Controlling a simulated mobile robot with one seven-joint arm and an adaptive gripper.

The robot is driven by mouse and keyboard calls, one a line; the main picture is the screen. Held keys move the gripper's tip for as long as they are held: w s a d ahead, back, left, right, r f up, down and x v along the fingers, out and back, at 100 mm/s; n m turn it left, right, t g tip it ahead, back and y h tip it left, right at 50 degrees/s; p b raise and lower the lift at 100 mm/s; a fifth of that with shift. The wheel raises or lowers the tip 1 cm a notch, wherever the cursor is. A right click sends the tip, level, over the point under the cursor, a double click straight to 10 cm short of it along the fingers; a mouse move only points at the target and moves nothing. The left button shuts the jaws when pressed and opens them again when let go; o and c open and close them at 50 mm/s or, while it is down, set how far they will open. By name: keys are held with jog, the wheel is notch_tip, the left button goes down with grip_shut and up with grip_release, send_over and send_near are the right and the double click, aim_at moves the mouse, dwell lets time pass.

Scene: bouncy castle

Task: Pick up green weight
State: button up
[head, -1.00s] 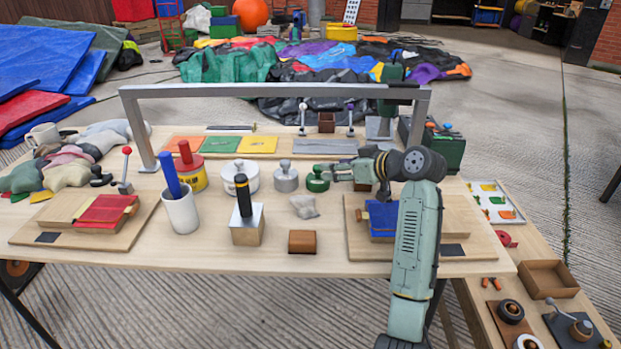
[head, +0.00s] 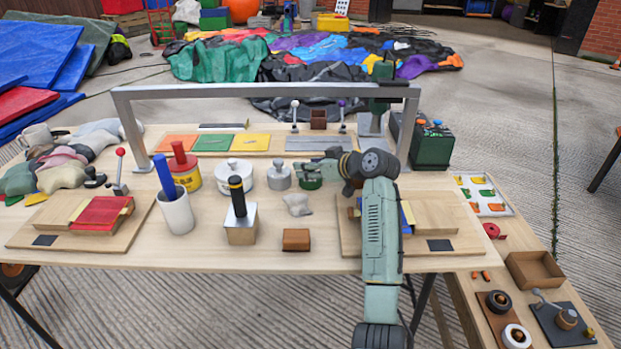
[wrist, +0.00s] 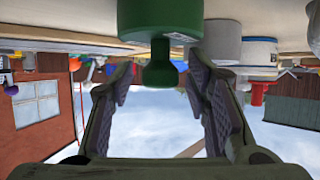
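The green weight (head: 309,183) stands upright on the table, right of the grey weight (head: 279,176). My gripper (head: 316,167) reaches in from the right and partly hides its upper part in the head view. The wrist view is upside down and shows the green weight's body at the top (wrist: 160,18). Its narrow neck and knob point down into the gap between the finger pads. My gripper in the wrist view (wrist: 160,84) is open, with a finger on each side of the knob and clear space beside it.
A metal frame (head: 262,91) spans above the row. A blue and wooden fixture board (head: 425,222) lies under my arm. A crumpled pale piece (head: 297,204) and brown block (head: 296,239) lie in front.

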grip_shut()
dwell(0.3)
dwell(0.5)
jog(key=shift+r, duration=0.15)
